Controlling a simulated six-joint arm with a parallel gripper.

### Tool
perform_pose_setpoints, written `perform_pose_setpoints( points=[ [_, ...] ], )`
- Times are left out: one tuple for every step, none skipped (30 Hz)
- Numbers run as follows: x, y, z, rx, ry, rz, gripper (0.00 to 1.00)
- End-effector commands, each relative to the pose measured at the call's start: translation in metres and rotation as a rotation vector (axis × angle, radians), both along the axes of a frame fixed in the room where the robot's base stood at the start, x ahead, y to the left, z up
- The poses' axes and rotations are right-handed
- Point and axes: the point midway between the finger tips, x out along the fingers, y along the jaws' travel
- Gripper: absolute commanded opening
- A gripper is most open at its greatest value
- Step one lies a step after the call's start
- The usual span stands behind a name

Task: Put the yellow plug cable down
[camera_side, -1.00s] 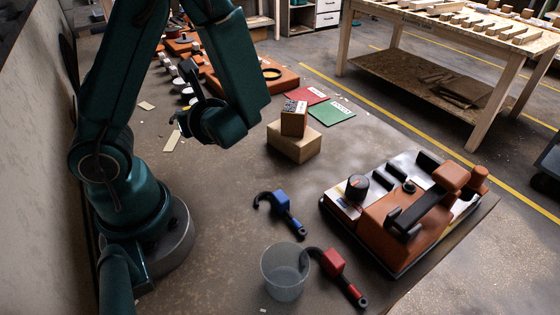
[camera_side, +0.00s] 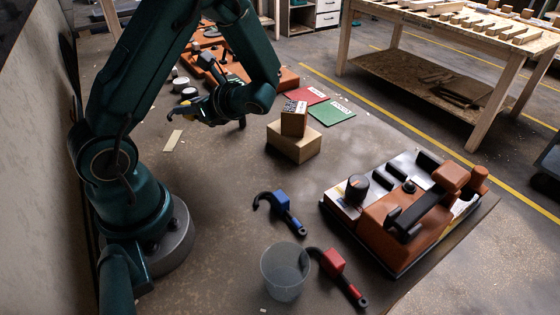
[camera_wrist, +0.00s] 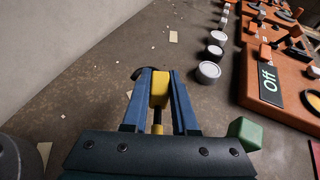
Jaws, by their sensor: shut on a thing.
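My gripper (camera_wrist: 158,98) is shut on the yellow plug (camera_wrist: 159,88) in the wrist view, with the plug between the two blue fingers. A dark curved piece, perhaps its cable (camera_wrist: 146,72), shows beside the left fingertip; most of the cable is hidden. In the side view my gripper (camera_side: 184,107) is above the far left part of the table, and a small bit of yellow shows at its tip. I cannot tell from these views whether the plug touches the table (camera_wrist: 110,95).
An orange board (camera_wrist: 258,60) marked "Off" and several white round pieces (camera_wrist: 208,71) stand to the right in the wrist view. In the side view, red (camera_side: 305,96) and green (camera_side: 332,110) mats and a stacked box (camera_side: 294,142) lie to the right. Bare table lies left.

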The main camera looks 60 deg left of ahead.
Motion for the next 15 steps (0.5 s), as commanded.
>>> perform_pose_setpoints(
  points=[
    [-0.002, 0.001, -0.005, -0.002, 0.010, 0.007, 0.00],
    [-0.003, 0.001, -0.009, -0.002, 0.011, 0.008, 0.00],
    [-0.003, 0.001, -0.014, -0.002, 0.011, 0.008, 0.00],
    [-0.003, 0.001, -0.018, -0.003, 0.012, 0.009, 0.00],
    [-0.003, 0.001, -0.022, -0.002, 0.011, 0.008, 0.00],
    [-0.004, 0.001, -0.026, -0.002, 0.011, 0.008, 0.00],
    [-0.003, 0.001, -0.030, -0.002, 0.011, 0.008, 0.00],
    [-0.003, 0.001, -0.032, -0.002, 0.010, 0.008, 0.00],
    [-0.003, 0.001, -0.035, -0.002, 0.008, 0.007, 0.00],
    [-0.003, 0.001, -0.037, -0.002, 0.008, 0.007, 0.00],
    [-0.003, 0.001, -0.038, -0.002, 0.008, 0.006, 0.00],
    [-0.003, 0.001, -0.040, -0.002, 0.007, 0.007, 0.00],
    [-0.003, 0.001, -0.042, -0.002, 0.007, 0.007, 0.00],
    [-0.003, 0.001, -0.044, -0.002, 0.007, 0.007, 0.00],
    [-0.003, 0.001, -0.048, -0.001, 0.009, 0.007, 0.00]
  ],
)
